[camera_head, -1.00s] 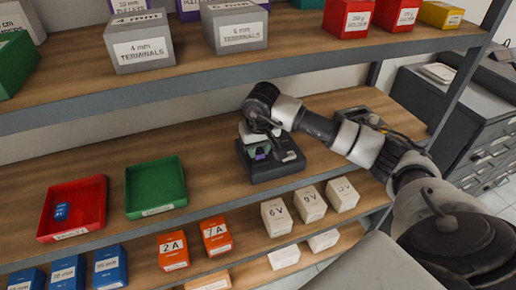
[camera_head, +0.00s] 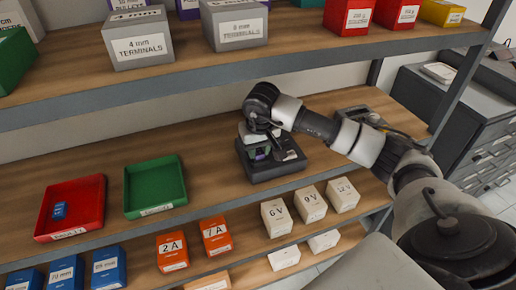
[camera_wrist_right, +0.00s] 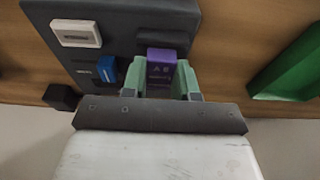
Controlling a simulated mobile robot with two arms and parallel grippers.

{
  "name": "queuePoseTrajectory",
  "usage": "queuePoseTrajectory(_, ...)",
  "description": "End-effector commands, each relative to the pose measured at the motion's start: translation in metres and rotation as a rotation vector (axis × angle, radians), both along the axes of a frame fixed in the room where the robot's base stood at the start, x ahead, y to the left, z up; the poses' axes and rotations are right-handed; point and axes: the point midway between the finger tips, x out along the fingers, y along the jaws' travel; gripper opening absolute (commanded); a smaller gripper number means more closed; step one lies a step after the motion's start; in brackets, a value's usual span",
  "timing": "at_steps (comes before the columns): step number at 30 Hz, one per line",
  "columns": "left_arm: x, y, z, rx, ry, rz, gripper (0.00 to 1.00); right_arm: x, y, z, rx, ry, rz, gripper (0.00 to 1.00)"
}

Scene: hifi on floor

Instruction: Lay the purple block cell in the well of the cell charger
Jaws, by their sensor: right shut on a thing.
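The cell charger (camera_head: 282,168) is a dark grey box on the middle shelf. It fills the upper middle of the right wrist view (camera_wrist_right: 120,60). My right gripper (camera_head: 258,152) is over its left part, with pale green fingers. They are shut on the purple block cell (camera_wrist_right: 161,62), one finger on each side. The cell is partly visible in the head view (camera_head: 262,154). It is at the charger's top, by a dark recess (camera_wrist_right: 168,40); I cannot tell whether it rests in the well or is just above it. My left gripper is not in view.
A blue piece (camera_wrist_right: 107,70) and a white-framed panel (camera_wrist_right: 76,33) are on the charger beside the cell. A green tray (camera_head: 155,187) and a red tray (camera_head: 88,218) with a small blue block stand to the left. The upper shelf (camera_head: 190,68) overhangs behind.

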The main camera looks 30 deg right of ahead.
Motion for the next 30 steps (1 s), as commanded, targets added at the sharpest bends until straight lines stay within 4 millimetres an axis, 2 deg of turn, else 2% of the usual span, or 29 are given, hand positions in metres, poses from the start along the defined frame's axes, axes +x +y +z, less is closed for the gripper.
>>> queuePoseTrajectory(30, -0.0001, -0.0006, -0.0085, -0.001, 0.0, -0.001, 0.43, 0.0, -0.0004, -0.0035, -0.001, -0.001, -0.001, 0.06)
